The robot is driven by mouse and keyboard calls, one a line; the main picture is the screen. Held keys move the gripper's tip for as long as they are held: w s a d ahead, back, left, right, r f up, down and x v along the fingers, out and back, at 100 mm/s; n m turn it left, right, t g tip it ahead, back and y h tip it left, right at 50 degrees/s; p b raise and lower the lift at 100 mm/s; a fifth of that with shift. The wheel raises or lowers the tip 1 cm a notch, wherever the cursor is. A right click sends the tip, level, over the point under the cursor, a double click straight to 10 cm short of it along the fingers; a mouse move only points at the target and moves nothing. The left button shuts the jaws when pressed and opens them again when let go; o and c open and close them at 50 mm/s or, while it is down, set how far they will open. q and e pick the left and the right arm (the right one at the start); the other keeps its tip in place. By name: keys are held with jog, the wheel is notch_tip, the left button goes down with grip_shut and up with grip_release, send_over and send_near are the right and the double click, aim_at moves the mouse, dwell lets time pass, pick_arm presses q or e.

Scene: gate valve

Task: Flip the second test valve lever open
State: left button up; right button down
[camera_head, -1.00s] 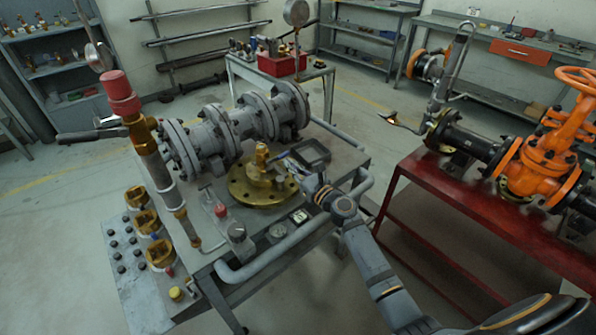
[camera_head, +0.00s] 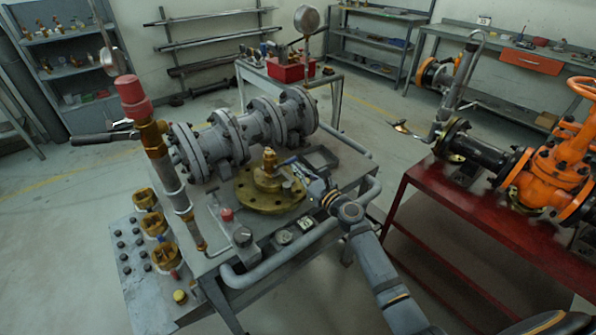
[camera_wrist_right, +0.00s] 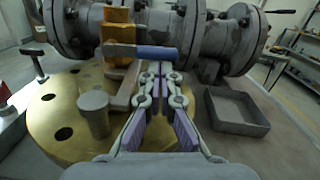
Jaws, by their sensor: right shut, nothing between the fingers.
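A brass valve (camera_head: 268,172) stands on a round brass flange (camera_head: 262,203) on the grey bench. Its lever (camera_wrist_right: 157,52) has a blue sleeve and lies across the picture in the right wrist view, pointing right. My right gripper (camera_wrist_right: 160,70) is shut and empty, its fingertips just below and close to the blue sleeve. I cannot tell if they touch. In the head view the right gripper (camera_head: 300,172) reaches in from the right beside the valve. Another lever with a dark grip (camera_head: 95,138) sticks out left from the red-capped pipe. My left gripper is not in view.
A large grey flanged pipe body (camera_head: 240,135) lies behind the brass valve. An open grey tray (camera_wrist_right: 236,110) sits right of the fingers. A grey tube rail (camera_head: 280,255) edges the bench. A red table (camera_head: 470,205) with an orange valve (camera_head: 550,160) stands at right.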

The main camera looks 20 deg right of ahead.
jog(key=shift+r, duration=0.1)
jog(key=r+n, duration=0.1)
jog(key=n, duration=0.1)
jog(key=r+n, duration=0.1)
jog(key=n, duration=0.1)
jog(key=shift+d, duration=0.15)
jog(key=r+n, duration=0.1)
jog(key=n, duration=0.3)
jog(key=shift+a+r, duration=0.2)
jog(key=shift+r, duration=0.2)
jog(key=r+n, duration=0.1)
jog(key=n, duration=0.1)
jog(key=a+n, duration=0.1)
jog(key=n, duration=0.1)
jog(key=a+r+n, duration=0.1)
jog(key=n, duration=0.1)
jog(key=shift+s+r+n+g+y+p, duration=0.3)
jog(key=shift+s+n+y+p, duration=0.05)
jog(key=shift+s+n+y, duration=0.05)
